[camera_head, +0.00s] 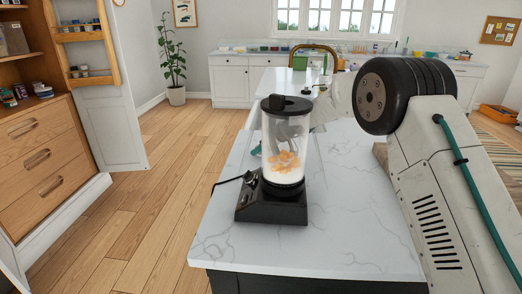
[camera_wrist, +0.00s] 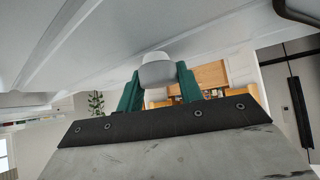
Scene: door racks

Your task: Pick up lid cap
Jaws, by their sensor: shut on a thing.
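In the wrist view, my gripper (camera_wrist: 158,78) has its two green fingers closed on the sides of a small, pale grey, rounded piece, which looks like the lid cap (camera_wrist: 157,69). In the head view, a blender (camera_head: 271,203) stands upright on the marble counter. Its clear jar (camera_head: 284,135) holds orange pieces above a white layer. A black lid (camera_head: 291,104) with a raised part on top covers the jar. My arm reaches in from the right and passes behind the jar, so my gripper and the held cap are mostly hidden there.
The marble counter (camera_head: 222,238) is clear in front of the blender. A cord lies left of its base. Another counter lies under the window.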

